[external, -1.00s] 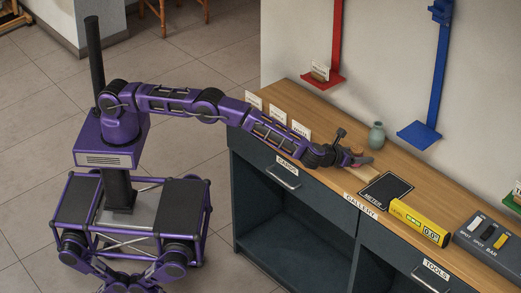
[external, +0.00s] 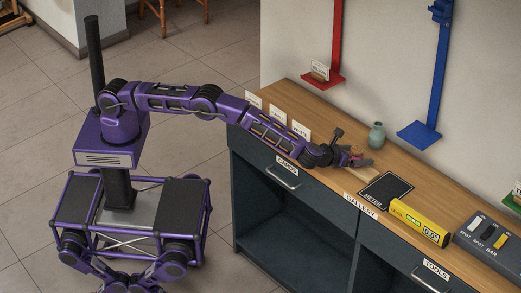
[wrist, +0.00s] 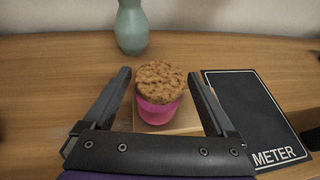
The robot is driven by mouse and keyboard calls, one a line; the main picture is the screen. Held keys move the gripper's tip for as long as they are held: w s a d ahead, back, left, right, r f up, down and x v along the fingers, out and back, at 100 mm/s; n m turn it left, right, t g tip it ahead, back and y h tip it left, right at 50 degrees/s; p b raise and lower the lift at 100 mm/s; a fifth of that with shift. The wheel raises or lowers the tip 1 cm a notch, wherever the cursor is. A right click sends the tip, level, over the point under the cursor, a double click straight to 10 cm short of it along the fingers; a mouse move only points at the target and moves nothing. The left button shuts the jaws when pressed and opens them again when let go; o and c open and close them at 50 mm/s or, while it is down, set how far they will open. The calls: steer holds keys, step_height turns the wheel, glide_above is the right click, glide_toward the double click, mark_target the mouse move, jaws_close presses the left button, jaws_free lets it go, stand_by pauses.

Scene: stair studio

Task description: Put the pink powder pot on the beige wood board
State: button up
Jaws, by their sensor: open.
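The pink powder pot (wrist: 157,114) stands upright between my fingers in the wrist view, with a brown crumbly top (wrist: 160,81). It appears to rest on the beige wood board (wrist: 192,125), whose pale surface shows around it. The pot's lowest edge is close to my gripper's dark crossbar, so its contact with the board is hard to see. My gripper (wrist: 164,90) is open, one finger on each side of the pot, with gaps visible. In the external view my gripper (external: 362,158) is low over the counter, and the board (external: 366,175) is partly hidden by it.
A green vase (wrist: 131,28) stands behind the pot. The black METER mat (wrist: 252,115) lies close on the right. A yellow level (external: 419,223) and a grey switch box (external: 490,240) are farther right. White cards (external: 278,116) stand at the left. Blue and red wall shelves hang behind.

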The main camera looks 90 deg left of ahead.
steer(key=p+v, duration=0.1)
steer(key=v, duration=0.9)
steer(key=shift+s+d+r, duration=0.1)
steer(key=shift+s+r, duration=0.15)
steer(key=shift+s, duration=0.05)
